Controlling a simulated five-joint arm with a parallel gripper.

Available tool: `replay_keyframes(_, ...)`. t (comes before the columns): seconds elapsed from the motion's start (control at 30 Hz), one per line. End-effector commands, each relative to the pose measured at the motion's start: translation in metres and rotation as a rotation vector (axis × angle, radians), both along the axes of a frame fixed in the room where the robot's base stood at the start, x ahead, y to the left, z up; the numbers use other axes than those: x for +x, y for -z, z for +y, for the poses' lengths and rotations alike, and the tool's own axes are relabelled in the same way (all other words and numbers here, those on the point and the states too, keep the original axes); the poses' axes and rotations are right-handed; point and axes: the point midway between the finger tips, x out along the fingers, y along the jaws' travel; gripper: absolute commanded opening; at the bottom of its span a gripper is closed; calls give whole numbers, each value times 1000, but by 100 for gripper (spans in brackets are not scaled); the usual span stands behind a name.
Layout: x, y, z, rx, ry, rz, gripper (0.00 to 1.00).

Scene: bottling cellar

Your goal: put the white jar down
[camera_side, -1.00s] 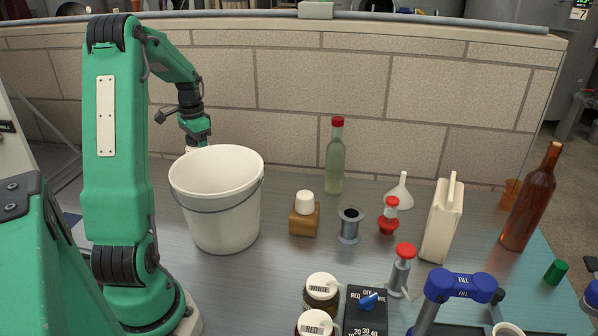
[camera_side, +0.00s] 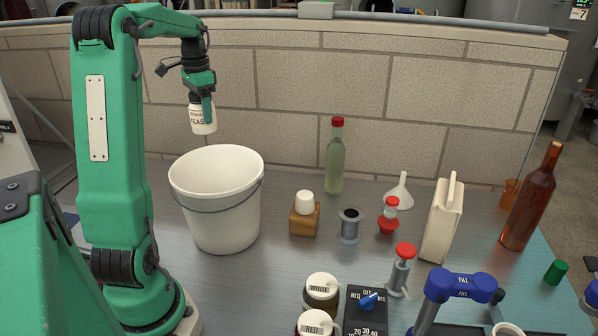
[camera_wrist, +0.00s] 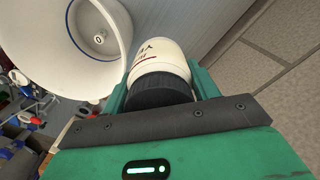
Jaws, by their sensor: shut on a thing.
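The white jar (camera_side: 202,120), with lettering that reads as part of "YEAST", hangs roughly upright from my gripper (camera_side: 206,103). My gripper is shut on it near its top. In the wrist view the jar (camera_wrist: 158,55) sits between the two green fingers of my gripper (camera_wrist: 160,88), with its dark lid towards me. In the side view the jar is in the air, above the level of the white bucket's rim (camera_side: 217,160). It appears apart from the bucket and the bench.
The bucket also shows beside the jar in the wrist view (camera_wrist: 122,25). A wooden block with a white knob (camera_side: 304,218), a green bottle (camera_side: 335,165) and a metal spool (camera_side: 349,226) stand to its right. A jar labelled WHITE (camera_side: 321,292) stands in front. A brick wall (camera_side: 320,80) runs behind.

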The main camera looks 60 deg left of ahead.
Motion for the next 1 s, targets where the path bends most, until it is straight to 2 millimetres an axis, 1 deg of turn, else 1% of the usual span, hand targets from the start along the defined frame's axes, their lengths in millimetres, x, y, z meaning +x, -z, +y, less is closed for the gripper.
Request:
replay_keyframes(0.03,8,-1,-8,1,28,-1,31)
replay_keyframes(0.17,26,-1,-29,1,101,0,31)
replay_keyframes(0.27,42,-1,-49,1,168,-1,31)
replay_keyframes(0.5,75,-2,-102,1,339,-1,31)
replay_keyframes(0.7,97,-2,-149,2,480,-2,31)
replay_keyframes(1.0,117,-2,-221,1,691,-2,31)
